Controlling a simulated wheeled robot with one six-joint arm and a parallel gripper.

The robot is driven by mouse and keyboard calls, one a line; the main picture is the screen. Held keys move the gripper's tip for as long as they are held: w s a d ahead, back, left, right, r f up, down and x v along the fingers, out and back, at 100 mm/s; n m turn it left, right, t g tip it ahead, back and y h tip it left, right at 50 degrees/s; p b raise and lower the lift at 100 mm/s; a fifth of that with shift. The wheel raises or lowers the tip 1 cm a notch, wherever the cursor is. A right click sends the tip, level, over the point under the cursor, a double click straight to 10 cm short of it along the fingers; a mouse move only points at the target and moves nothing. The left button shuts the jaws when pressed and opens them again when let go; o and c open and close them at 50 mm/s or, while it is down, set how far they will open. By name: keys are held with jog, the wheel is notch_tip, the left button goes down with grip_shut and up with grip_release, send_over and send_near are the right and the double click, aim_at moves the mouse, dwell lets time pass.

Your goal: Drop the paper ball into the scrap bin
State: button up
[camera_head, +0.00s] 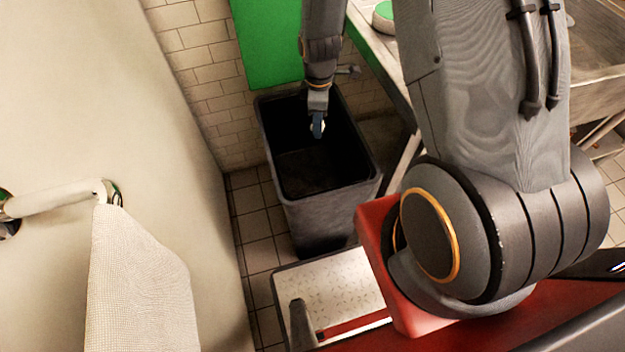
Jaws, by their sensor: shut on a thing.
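The scrap bin (330,212) is a tall black open-topped container standing on the tiled floor against the brick-tiled wall. My gripper (318,128) points down over the bin's opening, toward its back part. It is shut on the paper ball (323,125), of which only a small whitish part shows beside the fingers. The rest of the ball is hidden by the gripper. Whether the gripper is above the rim or just below it I cannot tell. The inside of the bin (310,165) is dark, and I see nothing lying in it.
A pale wall with a rail (55,197) and a hanging white towel (140,285) is at left. A green panel (262,45) is on the wall behind the bin. A counter (362,28) with a green-and-white round item (383,16) stands at the upper right.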

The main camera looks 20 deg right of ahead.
jog(key=shift+f+b, duration=0.3)
jog(key=shift+f, duration=0.4)
jog(key=o, duration=1.1)
jog(key=shift+r, duration=0.15)
jog(key=shift+r+b, duration=0.4)
jog(key=shift+r, duration=3.4)
